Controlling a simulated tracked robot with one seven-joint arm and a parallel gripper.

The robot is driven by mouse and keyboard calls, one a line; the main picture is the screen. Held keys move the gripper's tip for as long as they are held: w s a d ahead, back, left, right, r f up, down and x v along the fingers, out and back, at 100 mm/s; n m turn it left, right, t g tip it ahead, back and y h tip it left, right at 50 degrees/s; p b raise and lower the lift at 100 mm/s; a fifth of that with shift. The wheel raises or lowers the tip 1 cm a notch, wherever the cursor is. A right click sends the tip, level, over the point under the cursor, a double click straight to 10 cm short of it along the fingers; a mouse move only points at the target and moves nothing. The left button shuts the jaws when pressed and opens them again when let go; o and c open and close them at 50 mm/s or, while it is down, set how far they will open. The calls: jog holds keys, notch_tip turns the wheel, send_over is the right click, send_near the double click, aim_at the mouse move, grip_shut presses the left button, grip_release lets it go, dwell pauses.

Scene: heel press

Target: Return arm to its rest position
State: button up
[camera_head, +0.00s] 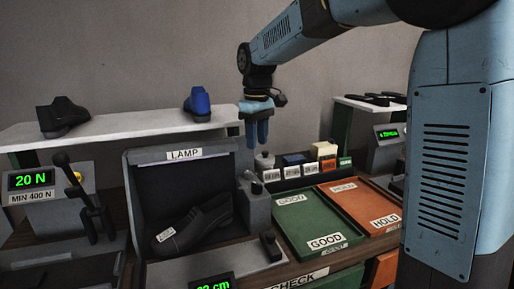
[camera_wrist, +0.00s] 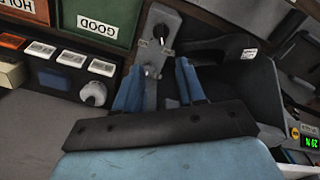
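My arm reaches in from the upper right in the head view. My gripper (camera_head: 257,140) points down from its end, in the air above the bench near the right side of the LAMP booth (camera_head: 183,155). The wrist view shows the blue fingers of my gripper (camera_wrist: 160,85) apart, with nothing held between them. A dark shoe (camera_head: 203,225) with a white tag lies inside the booth. Beyond the fingers in the wrist view is the grey box with a knob (camera_wrist: 161,32) at the booth's side.
A green GOOD tray (camera_head: 297,215) and an orange HOLD tray (camera_head: 345,190) lie to the right. Several small labelled blocks (camera_head: 293,160) stand behind them. A shelf (camera_head: 120,128) bears a dark shoe (camera_head: 62,115) and a blue one (camera_head: 198,102). A press (camera_head: 50,205) reads 20 N.

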jog(key=shift+r, duration=0.1)
jog(key=s+d+r+m+t, duration=0.3)
jog(key=s+d+m, duration=0.2)
jog(key=s+d, duration=0.75)
jog(key=s+d+f+m+t, duration=0.1)
jog(key=s+d+f+m, duration=0.1)
jog(key=s, duration=0.4)
jog(key=s+d+f+m+t, duration=0.1)
jog(key=s+d+f+m, duration=0.1)
jog(key=s+d, duration=0.2)
jog(key=s, duration=0.3)
jog(key=shift+s+d+f+t, duration=0.2)
jog(key=shift+f+t, duration=0.1)
